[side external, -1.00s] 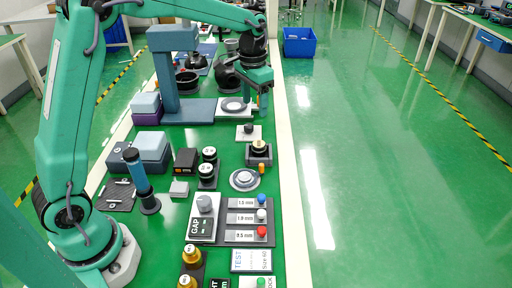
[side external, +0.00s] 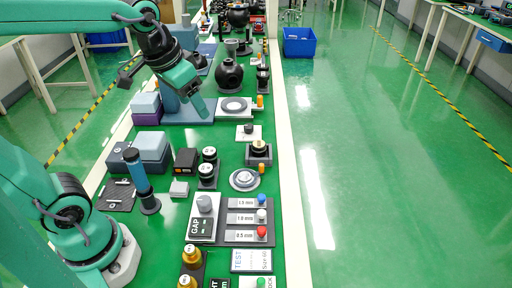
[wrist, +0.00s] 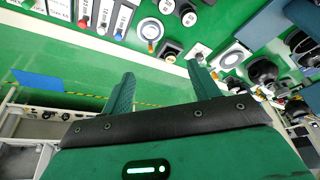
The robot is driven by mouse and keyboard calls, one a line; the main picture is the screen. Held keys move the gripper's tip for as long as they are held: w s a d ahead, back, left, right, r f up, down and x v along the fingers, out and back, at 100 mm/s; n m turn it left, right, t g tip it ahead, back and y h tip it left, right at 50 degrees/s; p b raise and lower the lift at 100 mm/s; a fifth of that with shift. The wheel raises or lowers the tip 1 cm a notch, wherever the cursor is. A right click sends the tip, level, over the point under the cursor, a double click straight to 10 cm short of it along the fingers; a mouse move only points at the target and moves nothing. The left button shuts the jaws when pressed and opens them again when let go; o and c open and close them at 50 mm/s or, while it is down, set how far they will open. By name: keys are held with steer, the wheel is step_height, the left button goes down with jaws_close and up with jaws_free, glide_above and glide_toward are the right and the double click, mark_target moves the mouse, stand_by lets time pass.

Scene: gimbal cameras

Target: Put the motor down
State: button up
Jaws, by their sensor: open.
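I cannot tell for certain which part is the motor. Two small black cylinders with white tops, one (side external: 209,153) behind the other (side external: 206,170), stand in a dark rack; they look motor-like. Another small round part with a copper-coloured top (side external: 259,146) sits in a dark block. Small black parts (side external: 263,76) also stand at the bench's right edge, beyond the ring plate. My gripper (side external: 201,113) is raised over the middle of the bench, tilted down, left of the ring plate. In the wrist view my gripper (wrist: 160,75) has its fingers wide apart with nothing between them.
The white ring plate (side external: 234,105) lies right of a blue-grey stand (side external: 186,112). A round black gimbal body (side external: 229,75) stands behind it. A blue hand tool (side external: 136,169) stands upright at left. The bench's pale right edge (side external: 287,200) borders open green floor.

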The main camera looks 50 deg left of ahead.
steer(key=s+f+t, duration=0.1)
steer(key=s+f, duration=0.1)
steer(key=s, duration=0.5)
steer(key=shift+s+f+n+t, duration=0.15)
steer(key=shift+s+n+t, duration=0.15)
